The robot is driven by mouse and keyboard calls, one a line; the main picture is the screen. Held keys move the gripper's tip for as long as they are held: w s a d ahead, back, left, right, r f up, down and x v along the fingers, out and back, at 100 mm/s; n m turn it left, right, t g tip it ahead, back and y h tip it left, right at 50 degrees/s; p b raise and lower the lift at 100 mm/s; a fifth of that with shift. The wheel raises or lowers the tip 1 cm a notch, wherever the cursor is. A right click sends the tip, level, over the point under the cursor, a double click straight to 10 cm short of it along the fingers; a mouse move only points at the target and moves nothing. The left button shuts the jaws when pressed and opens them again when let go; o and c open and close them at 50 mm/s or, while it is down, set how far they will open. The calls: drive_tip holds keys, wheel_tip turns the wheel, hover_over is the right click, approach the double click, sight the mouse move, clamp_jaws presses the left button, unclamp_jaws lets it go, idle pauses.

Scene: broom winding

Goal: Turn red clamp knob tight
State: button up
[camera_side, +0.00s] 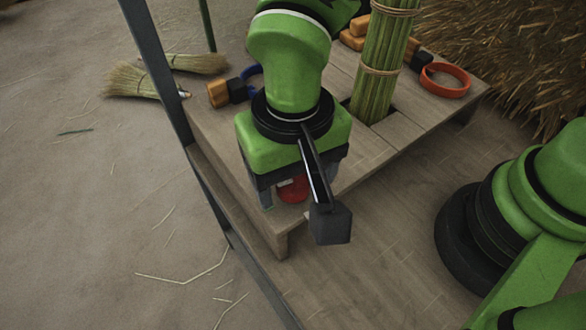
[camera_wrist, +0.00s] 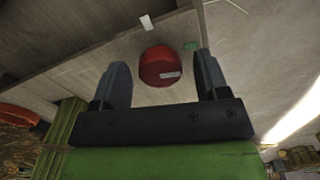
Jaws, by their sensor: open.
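The red clamp knob (camera_side: 293,189) sits near the front corner of the wooden bench, partly hidden behind my gripper in the side view. In the wrist view the round red knob (camera_wrist: 161,66) shows whole, with a pale mark on its face. My gripper (camera_side: 291,197) is over the knob and points down at it. In the wrist view my gripper (camera_wrist: 163,78) is open, with one dark finger on each side of the knob. Gaps show between the knob and both fingers, the left-hand one slightly narrower or similar. I cannot tell the exact height of the fingertips.
A bound bundle of green stalks (camera_side: 377,75) stands upright in a slot of the bench (camera_side: 400,133). A dark post (camera_side: 160,65) stands close on the left. Brooms (camera_side: 145,83) lie on the floor.

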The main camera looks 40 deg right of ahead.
sight(294, 180)
drive_tip(key=shift+r, duration=0.15)
wheel_tip(294, 180, up, 9)
drive_tip(key=shift+r, duration=0.35)
drive_tip(key=d+r+m+t+y, duration=0.1)
drive_tip(key=d+r+t+y, duration=0.1)
drive_tip(key=d+r, duration=0.75)
drive_tip(key=s+d+t, duration=0.5)
drive_tip(key=s+d, duration=0.1)
drive_tip(key=d, duration=0.4)
drive_tip(key=shift+d+m, duration=0.4)
